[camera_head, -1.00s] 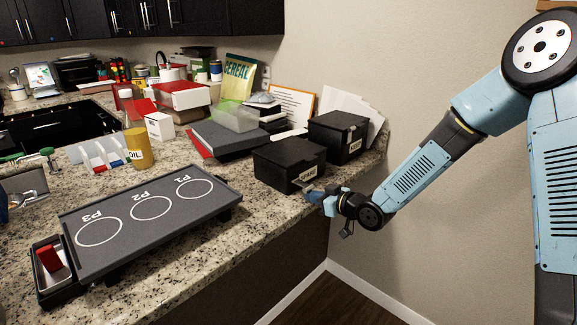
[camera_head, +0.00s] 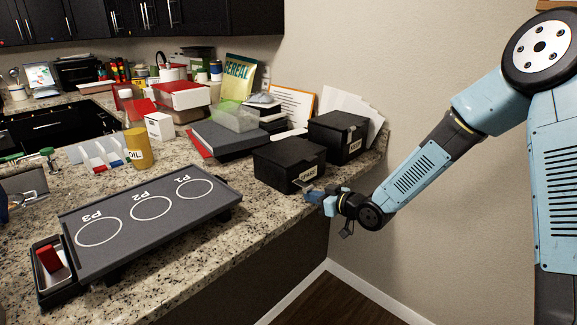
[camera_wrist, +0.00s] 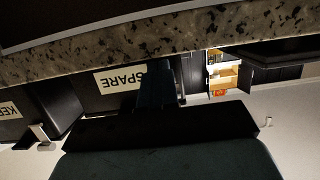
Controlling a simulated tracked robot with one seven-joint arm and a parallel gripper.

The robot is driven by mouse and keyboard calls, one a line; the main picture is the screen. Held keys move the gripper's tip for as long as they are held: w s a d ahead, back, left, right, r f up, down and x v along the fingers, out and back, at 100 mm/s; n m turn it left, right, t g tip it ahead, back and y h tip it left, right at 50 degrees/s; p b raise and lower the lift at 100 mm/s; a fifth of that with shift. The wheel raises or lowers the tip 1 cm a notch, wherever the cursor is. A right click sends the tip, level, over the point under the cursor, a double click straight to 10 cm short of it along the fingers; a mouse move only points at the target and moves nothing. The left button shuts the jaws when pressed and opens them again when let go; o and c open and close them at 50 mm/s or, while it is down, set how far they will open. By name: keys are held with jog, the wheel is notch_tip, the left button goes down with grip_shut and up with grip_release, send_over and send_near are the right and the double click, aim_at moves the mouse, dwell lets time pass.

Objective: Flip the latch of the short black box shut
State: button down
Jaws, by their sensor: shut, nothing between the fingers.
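The short black box (camera_head: 277,163) sits near the counter's right edge, its lid down. Its front carries a SPARE label (camera_head: 308,173), which also shows upside down in the wrist view (camera_wrist: 118,78). A small grey piece, likely the latch (camera_head: 304,186), sticks out low at its front; its exact angle is hard to tell. My gripper (camera_head: 314,197) is shut and empty, right at the box's front beside the label. In the wrist view its dark fingers (camera_wrist: 156,82) cover part of the front next to the label. I cannot tell whether they touch the latch.
A taller black box (camera_head: 337,140) with its own label stands just behind. A dark tray with marked circles (camera_head: 150,225) lies at the left front. Open air lies right of the counter edge.

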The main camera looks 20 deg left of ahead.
aim_at(309, 186)
jog(key=shift+r, duration=0.15)
dwell(0.3)
jog(key=shift+s+d+r, duration=0.15)
jog(key=shift+d+r, duration=0.1)
jog(key=shift+r, duration=1.3)
